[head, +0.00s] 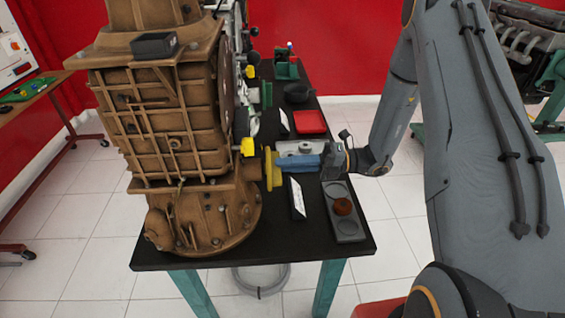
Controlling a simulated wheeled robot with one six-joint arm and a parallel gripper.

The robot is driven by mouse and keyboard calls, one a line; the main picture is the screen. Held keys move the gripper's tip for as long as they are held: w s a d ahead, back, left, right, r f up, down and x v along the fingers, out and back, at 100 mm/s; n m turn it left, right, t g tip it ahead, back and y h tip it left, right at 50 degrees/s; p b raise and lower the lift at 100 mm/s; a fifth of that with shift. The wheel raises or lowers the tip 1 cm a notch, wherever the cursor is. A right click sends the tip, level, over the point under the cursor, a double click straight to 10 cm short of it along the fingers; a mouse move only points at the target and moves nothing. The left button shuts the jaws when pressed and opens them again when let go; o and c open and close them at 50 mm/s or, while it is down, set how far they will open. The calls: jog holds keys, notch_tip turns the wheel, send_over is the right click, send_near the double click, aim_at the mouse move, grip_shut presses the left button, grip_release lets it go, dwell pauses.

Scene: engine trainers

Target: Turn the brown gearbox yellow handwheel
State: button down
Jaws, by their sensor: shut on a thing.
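The brown gearbox (195,130) stands upright on the left part of the black table. Its yellow handwheel (271,168) faces right, low on the gearbox's right side, and I see it nearly edge-on. My gripper (283,165) reaches in from the right, level, with its blue fingers at the handwheel's rim. It is shut on the handwheel. The fingertips are small in this view and partly hidden by the wheel. My grey arm fills the right side of the view.
The black table (335,256) carries a grey tray (345,226) with a reddish-brown round thing (342,206), a dark label block (297,198), and a red tray (310,122). Smaller yellow parts (247,147) stick out above the handwheel. A black box (154,45) sits on the gearbox.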

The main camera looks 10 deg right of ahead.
jog(key=m, duration=0.3)
jog(key=m+p, duration=0.1)
jog(key=m, duration=0.2)
jog(key=shift+w+f, duration=0.15)
dwell(0.4)
jog(key=c, duration=1.7)
grip_release()
jog(key=shift+f, duration=0.1)
jog(key=shift+d+b, duration=1.35)
jog(key=shift+d, duration=2.5)
jog(key=shift+s, duration=0.2)
